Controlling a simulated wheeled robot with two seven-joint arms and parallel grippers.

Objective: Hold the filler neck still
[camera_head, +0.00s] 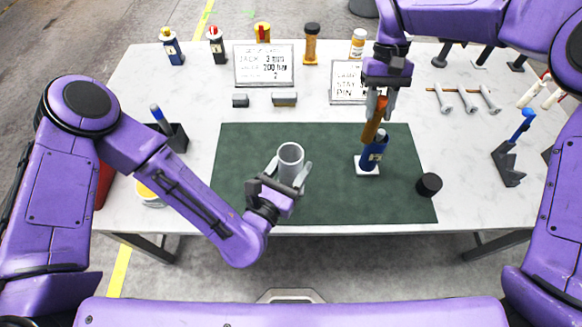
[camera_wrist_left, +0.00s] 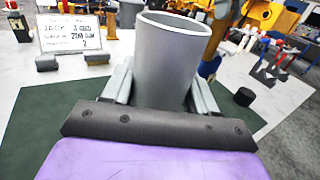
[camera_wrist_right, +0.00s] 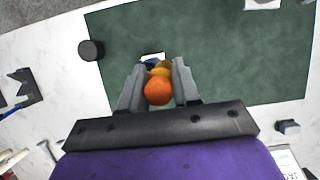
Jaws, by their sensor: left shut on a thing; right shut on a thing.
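The filler neck appears to be the grey open-topped tube (camera_head: 290,160), upright over the green mat. My left gripper (camera_head: 288,173) is shut around it. The tube also fills the middle of the left wrist view (camera_wrist_left: 178,60), a finger on each side. My right gripper (camera_head: 381,104) points down, shut on an orange-brown handled object (camera_head: 373,122). Its orange end (camera_wrist_right: 158,91) shows between the fingers in the right wrist view. Below it a dark blue container (camera_head: 371,155) stands on a white pad (camera_head: 366,168). I cannot tell whether the orange piece touches the container.
The green mat (camera_head: 240,150) lies on a pale table (camera_head: 480,200). A black cylinder (camera_head: 429,184) sits at its right edge. Signs (camera_head: 264,65), bottles (camera_head: 172,46) and metal pieces (camera_head: 284,99) line the back. A black holder (camera_head: 508,165) stands at right.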

